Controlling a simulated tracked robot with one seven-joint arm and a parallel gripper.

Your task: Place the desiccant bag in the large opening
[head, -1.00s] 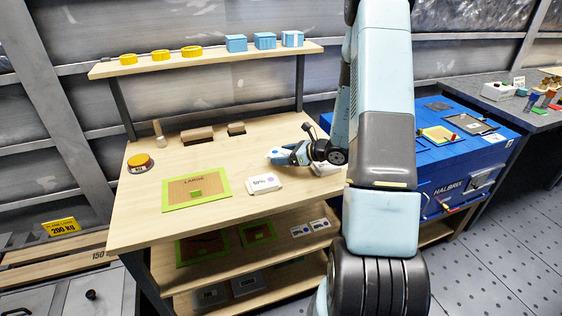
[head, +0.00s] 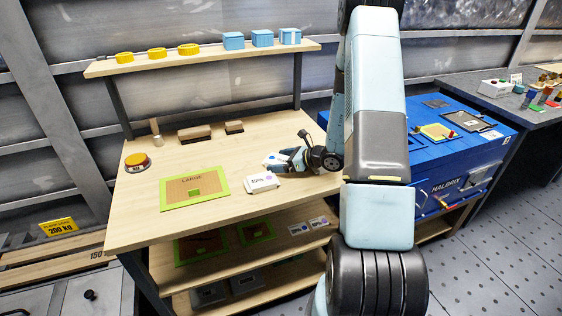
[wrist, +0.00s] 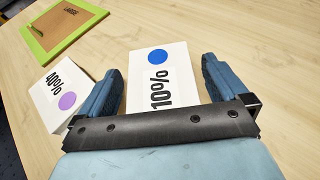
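A flat white packet marked 10% with a blue dot (wrist: 157,75) lies on the bench between my gripper's fingers (wrist: 161,66). The fingers are open, with a narrow gap visible beside the packet. A second white packet (wrist: 60,96), seemingly marked 40% with a purple dot, lies left of the left finger; it also shows in the head view (head: 262,183). In the head view my gripper (head: 280,163) is low over the bench. A green-framed brown panel marked LARGE (head: 181,195) lies flat at the left. I cannot tell whether an opening shows there.
Brown blocks (head: 195,132) and a yellow button (head: 138,160) stand on the bench. Yellow rings (head: 157,53) and blue boxes (head: 263,38) line the upper shelf.

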